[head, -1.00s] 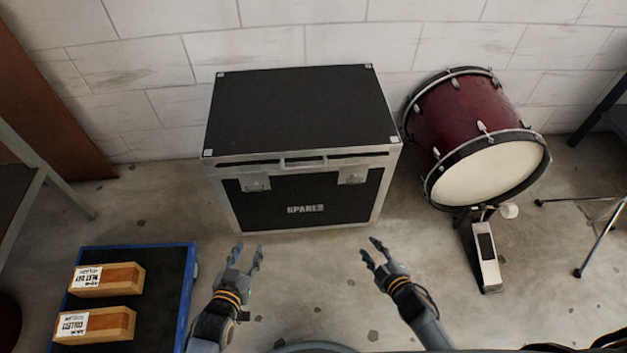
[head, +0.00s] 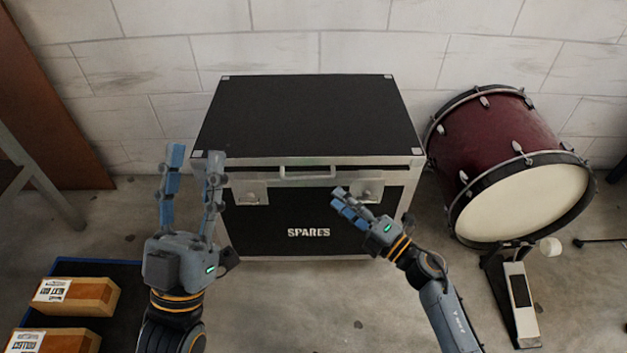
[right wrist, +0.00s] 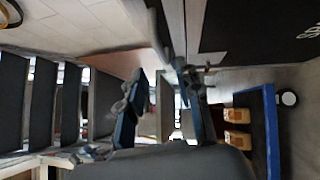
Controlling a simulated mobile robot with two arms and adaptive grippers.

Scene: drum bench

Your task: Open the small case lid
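The case (head: 270,225) is black with silver edges and the word SPARES on its front, and stands on the floor by the wall. Its black lid (head: 308,115) lies flat on top, with a handle (head: 307,173) at the front middle and a dark band below the front rim. My left gripper (head: 194,155) is open and empty, its fingers pointing up at the case's front left corner. My right gripper (head: 343,203) is in front of the case near the right latch (head: 368,191), partly covering it. The right wrist view shows its fingers (right wrist: 160,105) apart with nothing between them.
A dark red bass drum (head: 515,175) with a pedal (head: 519,290) stands close to the case's right. Bare floor (head: 300,305) lies in front of the case.

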